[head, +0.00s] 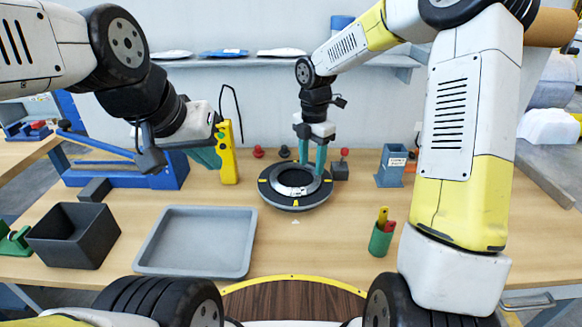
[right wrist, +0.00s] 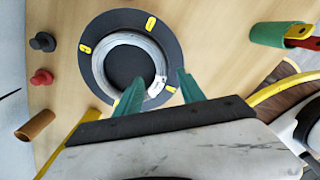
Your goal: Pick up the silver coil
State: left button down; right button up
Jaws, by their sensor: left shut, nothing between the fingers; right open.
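The silver coil (head: 291,191) lies flat on a dark round stand (head: 268,194) with yellow marks, towards the back middle of the table. In the right wrist view the coil (right wrist: 99,58) shows as a silver ring with a small white tag, around a dark centre. My right gripper (head: 310,168) is open above the coil's right side; its green fingertips (right wrist: 156,86) reach over the near part of the ring. I cannot tell whether they touch it. My left gripper (head: 214,156) is shut and empty, raised at the left beside a yellow device (head: 228,168).
A grey tray (head: 160,269) and a black bin (head: 73,255) stand at the left. A green cup (head: 380,241) with tools stands front right, a blue-grey holder (head: 389,178) behind it. Small knobs, including a red one (right wrist: 41,77), sit behind the stand. Table space in front of the stand is clear.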

aim_at(310, 186)
notch_tip(310, 186, down, 8)
jog(key=shift+r, duration=0.1)
grip_shut()
dwell(0.5)
jog(key=shift+r, duration=0.1)
dwell(1.0)
